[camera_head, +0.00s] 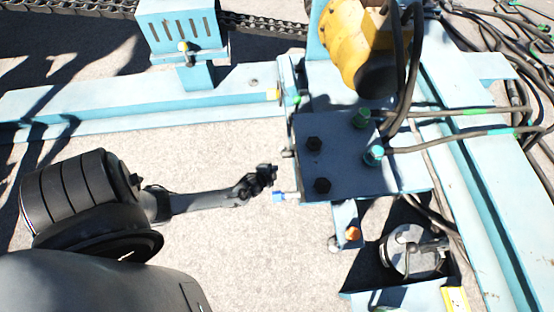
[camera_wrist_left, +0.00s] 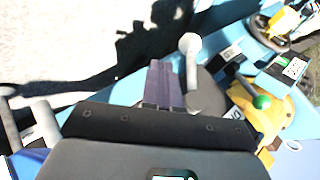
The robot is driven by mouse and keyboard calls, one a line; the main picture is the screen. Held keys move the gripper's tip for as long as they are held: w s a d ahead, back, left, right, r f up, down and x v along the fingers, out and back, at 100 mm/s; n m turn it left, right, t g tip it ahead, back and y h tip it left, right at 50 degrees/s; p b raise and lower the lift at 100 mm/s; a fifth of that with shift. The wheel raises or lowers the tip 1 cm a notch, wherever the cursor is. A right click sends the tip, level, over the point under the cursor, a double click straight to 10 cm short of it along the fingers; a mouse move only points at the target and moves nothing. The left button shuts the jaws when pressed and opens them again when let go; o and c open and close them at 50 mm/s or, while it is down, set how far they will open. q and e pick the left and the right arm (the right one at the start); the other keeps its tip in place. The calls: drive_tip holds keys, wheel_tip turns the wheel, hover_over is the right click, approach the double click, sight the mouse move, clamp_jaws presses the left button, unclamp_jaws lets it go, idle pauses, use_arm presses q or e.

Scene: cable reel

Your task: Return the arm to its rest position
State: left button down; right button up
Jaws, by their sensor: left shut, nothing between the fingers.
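My left arm comes in from the left in the head view, stretched toward the light-blue machine block (camera_head: 385,182). My left gripper (camera_head: 271,174) is beside the left edge of this block, above the concrete floor. In the left wrist view, its fingers (camera_wrist_left: 163,82) are together and empty. A lever with a pale rounded knob (camera_wrist_left: 190,45) shows close to the right of the fingers there; I cannot tell if they touch. My right gripper is not in view.
A blue-tipped lever (camera_head: 279,197) sticks out of the block just below the gripper. A lever with a green knob (camera_wrist_left: 262,102) shows in the wrist view. Black hoses (camera_head: 460,112) and a yellow motor (camera_head: 345,42) lie beyond. Bare concrete (camera_head: 235,235) is clear below the arm.

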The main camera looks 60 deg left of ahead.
use_arm(q)
drive_tip(key=p+v, duration=0.7)
drive_tip(key=v, duration=0.2)
drive_tip(key=d+r+n+g+h+p, duration=0.1)
drive_tip(key=d+r+p, duration=0.45)
drive_tip(key=r, duration=0.65)
drive_tip(key=d+r+n+h+p, duration=0.15)
drive_tip(key=d+r+p, duration=0.35)
drive_tip(key=r, duration=0.7)
drive_tip(key=d+r+n+g+h+p, duration=0.15)
drive_tip(key=d+r+p, duration=0.35)
drive_tip(key=r, duration=0.7)
drive_tip(key=s+d+r+n+g, duration=0.1)
drive_tip(key=s+d+r+g, duration=0.15)
drive_tip(key=s+r, duration=0.5)
wheel_tip(320, 180, up, 39)
drive_tip(key=w+p, duration=0.1)
drive_tip(key=p, duration=3.6)
drive_tip(key=shift+w+a+h, duration=0.2)
drive_tip(key=shift+w+h, duration=0.1)
